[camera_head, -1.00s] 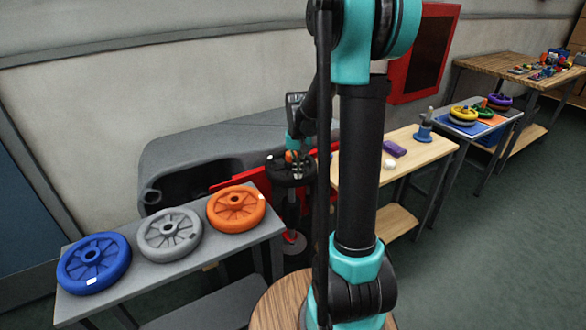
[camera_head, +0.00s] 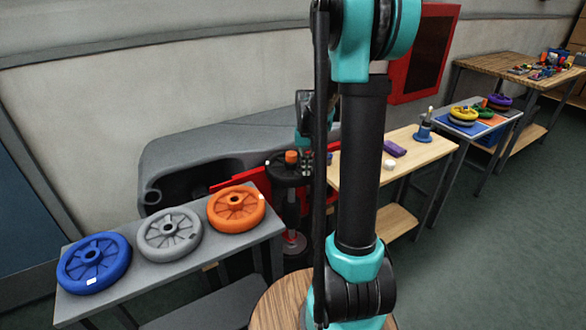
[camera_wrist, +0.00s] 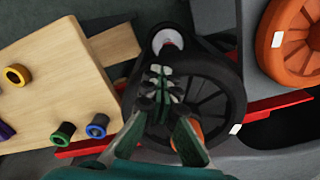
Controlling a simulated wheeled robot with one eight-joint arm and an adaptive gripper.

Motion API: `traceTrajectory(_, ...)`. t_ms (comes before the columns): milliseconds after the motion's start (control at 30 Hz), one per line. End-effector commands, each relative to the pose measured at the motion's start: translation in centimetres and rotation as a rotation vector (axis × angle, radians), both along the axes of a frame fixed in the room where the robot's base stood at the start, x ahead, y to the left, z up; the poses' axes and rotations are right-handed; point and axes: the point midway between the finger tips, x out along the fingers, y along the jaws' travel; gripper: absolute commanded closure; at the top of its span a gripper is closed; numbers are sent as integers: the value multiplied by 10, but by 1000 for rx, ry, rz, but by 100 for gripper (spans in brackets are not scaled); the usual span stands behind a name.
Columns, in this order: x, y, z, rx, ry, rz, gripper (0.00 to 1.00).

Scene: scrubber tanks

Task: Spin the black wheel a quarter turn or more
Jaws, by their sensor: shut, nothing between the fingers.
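The black wheel (camera_head: 282,176) lies flat on a dark stand, partly hidden by my arm in the head view. The wrist view shows its spoked face (camera_wrist: 212,92), with a white tag (camera_wrist: 235,129) on the rim. An orange knob (camera_head: 291,157) stands up on the wheel; in the wrist view, it shows partly behind my fingers (camera_wrist: 190,131). My gripper (camera_wrist: 161,84) is shut and empty, over the wheel's left side in the wrist view. In the head view, it is at the wheel's right side (camera_head: 307,160). I cannot tell whether it touches the wheel.
A grey table left holds blue (camera_head: 95,263), grey (camera_head: 169,234) and orange (camera_head: 236,209) wheels. A light wooden table (camera_head: 415,153) with small items stands right. A grey scrubber tank (camera_head: 215,145) and red bar (camera_head: 245,178) are behind the wheel.

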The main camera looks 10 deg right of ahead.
Motion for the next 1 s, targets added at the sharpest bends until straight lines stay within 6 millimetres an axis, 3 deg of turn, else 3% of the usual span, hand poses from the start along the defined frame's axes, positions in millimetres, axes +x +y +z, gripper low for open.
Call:
traceTrajectory(467,4,-8,3,0,0,0,100)
traceTrajectory(1000,3,-8,51,0,0,0,100)
